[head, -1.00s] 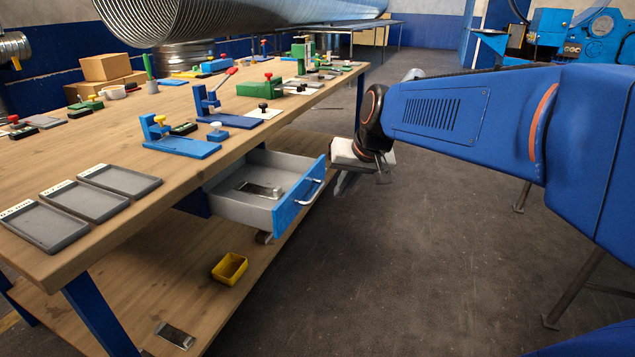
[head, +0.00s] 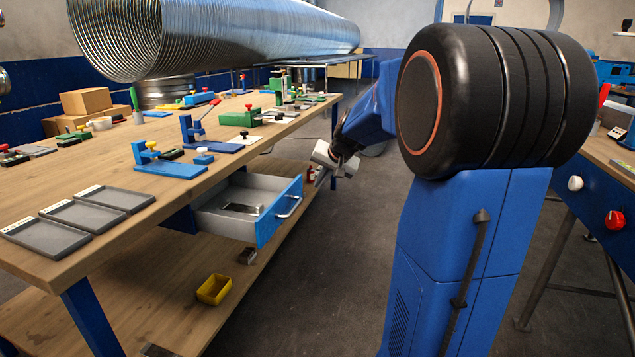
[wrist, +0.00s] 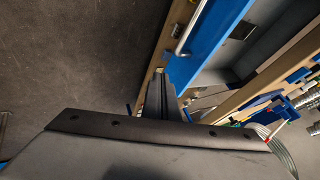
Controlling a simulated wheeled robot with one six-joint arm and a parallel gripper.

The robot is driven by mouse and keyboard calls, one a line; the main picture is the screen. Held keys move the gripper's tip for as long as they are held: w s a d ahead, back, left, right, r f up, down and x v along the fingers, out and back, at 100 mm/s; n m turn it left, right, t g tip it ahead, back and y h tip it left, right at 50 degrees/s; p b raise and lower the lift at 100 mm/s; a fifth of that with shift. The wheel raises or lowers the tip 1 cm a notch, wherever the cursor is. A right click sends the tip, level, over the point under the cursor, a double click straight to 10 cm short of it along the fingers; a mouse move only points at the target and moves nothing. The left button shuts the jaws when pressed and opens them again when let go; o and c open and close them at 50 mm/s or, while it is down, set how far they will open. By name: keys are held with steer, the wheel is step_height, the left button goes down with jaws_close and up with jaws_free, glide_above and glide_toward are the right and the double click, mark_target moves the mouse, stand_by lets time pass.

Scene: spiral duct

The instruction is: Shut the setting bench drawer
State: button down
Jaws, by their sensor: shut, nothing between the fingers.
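The setting bench drawer (head: 218,226) is open, pulled out from under the bench top, with a blue front (head: 277,213) and a metal bar handle (head: 289,207). A small metal-and-dark item (head: 240,208) lies inside it. In the wrist view the blue front (wrist: 208,42) and handle (wrist: 187,30) show at upper right. My gripper (head: 322,175) is just beyond the drawer's right end in the head view, apart from the handle. Its shut fingers (wrist: 160,85) point toward the drawer front's end in the wrist view; whether they touch it cannot be told.
The wooden bench (head: 110,225) carries grey trays (head: 112,197), blue and green fixtures (head: 170,160) and boxes (head: 86,101). A yellow bin (head: 214,289) stands on the lower shelf. A large spiral duct (head: 220,35) lies behind. Another bench (head: 618,160) stands at right. Floor in front is clear.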

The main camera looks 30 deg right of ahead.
steer(key=w+a+f, duration=0.2)
steer(key=w+f, duration=0.3)
steer(key=w, duration=0.2)
steer(key=shift+w+a+f, duration=0.25)
steer(key=shift+f, duration=0.05)
glide_above(248, 201)
steer(key=w+d, duration=0.2)
steer(key=w, duration=0.1)
steer(key=shift+s+a, duration=0.1)
steer(key=shift+s, duration=0.15)
steer(key=shift+w+a+r, duration=0.1)
steer(key=shift+w+a, duration=0.25)
steer(key=shift+w, duration=0.15)
